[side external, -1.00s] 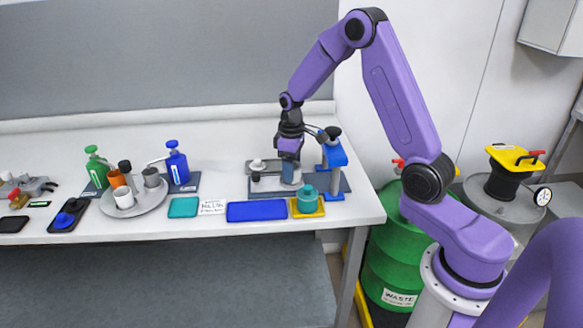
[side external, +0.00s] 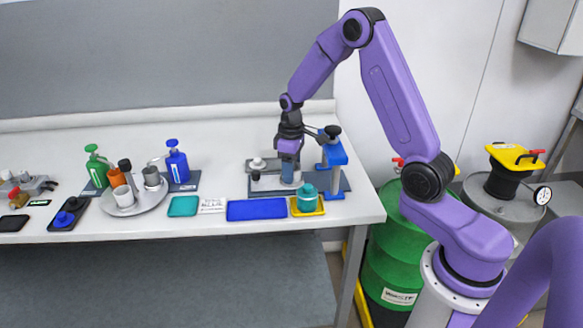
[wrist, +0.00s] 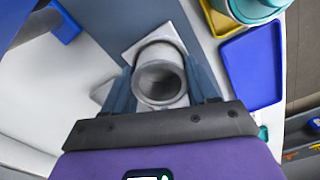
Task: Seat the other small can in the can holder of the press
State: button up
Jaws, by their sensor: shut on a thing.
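A pale square plate (wrist: 137,47), perhaps the can holder, shows around and beneath the can in the wrist view. The can hides its middle, so I cannot tell whether the can touches its floor.
A yellow tray with a teal pot (side external: 307,199) and a blue tray (side external: 256,211) lie in front of the press. A round tray (side external: 131,208) with several cups and two pump bottles stand to the left. The table's right edge is close to the press.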

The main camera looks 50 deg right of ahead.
dwell(0.3)
jog(key=o, duration=1.1)
jog(key=shift+o, duration=1.2)
jog(key=shift+r, duration=0.1)
jog(key=shift+r, duration=1.15)
jog(key=shift+r, duration=0.15)
jog(key=shift+r, duration=2.35)
